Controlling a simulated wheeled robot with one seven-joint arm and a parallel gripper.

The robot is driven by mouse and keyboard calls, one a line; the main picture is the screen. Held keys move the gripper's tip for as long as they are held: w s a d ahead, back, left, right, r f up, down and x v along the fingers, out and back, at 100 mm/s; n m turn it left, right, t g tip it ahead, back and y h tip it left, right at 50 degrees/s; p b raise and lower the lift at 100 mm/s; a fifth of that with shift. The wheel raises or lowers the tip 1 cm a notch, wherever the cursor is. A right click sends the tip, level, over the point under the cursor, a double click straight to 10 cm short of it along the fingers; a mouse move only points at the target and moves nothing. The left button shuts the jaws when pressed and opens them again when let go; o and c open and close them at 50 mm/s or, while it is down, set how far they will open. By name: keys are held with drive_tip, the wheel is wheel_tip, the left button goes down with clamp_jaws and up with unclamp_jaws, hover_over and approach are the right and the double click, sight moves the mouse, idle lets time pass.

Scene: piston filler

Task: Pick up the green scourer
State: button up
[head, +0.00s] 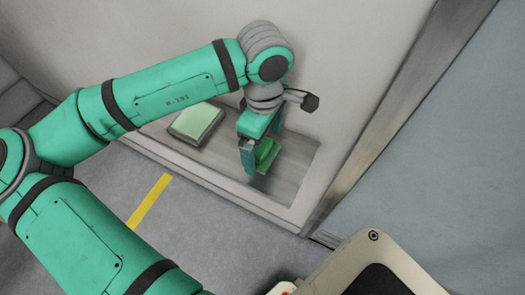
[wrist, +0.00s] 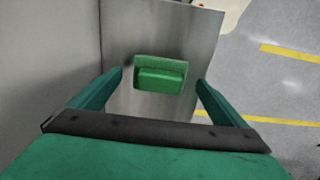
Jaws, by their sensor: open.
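The green scourer (head: 267,155) lies on a grey metal shelf (head: 290,185) against the wall. In the wrist view the scourer (wrist: 160,76) is a green block with a raised front part, lying between the lines of my two fingers and a little beyond their tips. My gripper (head: 258,165) is open and empty, pointing down at the scourer. In the wrist view my gripper (wrist: 160,75) has one finger on each side of it with a gap on both sides. In the head view the gripper partly hides the scourer's left side.
A grey tray or box with a pale green top (head: 196,122) sits on the shelf to the left. The shelf has a raised pale front edge (head: 225,187). A metal post (head: 385,110) stands to the right. Yellow lines (head: 149,201) mark the grey floor.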

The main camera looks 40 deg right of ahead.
drive_tip(key=shift+w+f, duration=0.15)
drive_tip(key=shift+f, duration=1.15)
drive_tip(key=c, duration=1.2)
drive_tip(key=shift+o, duration=0.2)
drive_tip(key=shift+w+r, duration=0.1)
drive_tip(key=shift+w, duration=0.05)
drive_tip(key=shift+a+r, duration=0.1)
drive_tip(key=shift+r, duration=0.4)
drive_tip(key=s+a+r, duration=0.2)
drive_tip(key=s+r, duration=0.4)
drive_tip(key=s+a+r, duration=0.3)
drive_tip(key=s+r, duration=0.2)
drive_tip(key=s, duration=0.2)
drive_tip(key=shift+a+r, duration=0.35)
drive_tip(key=shift+r, duration=0.05)
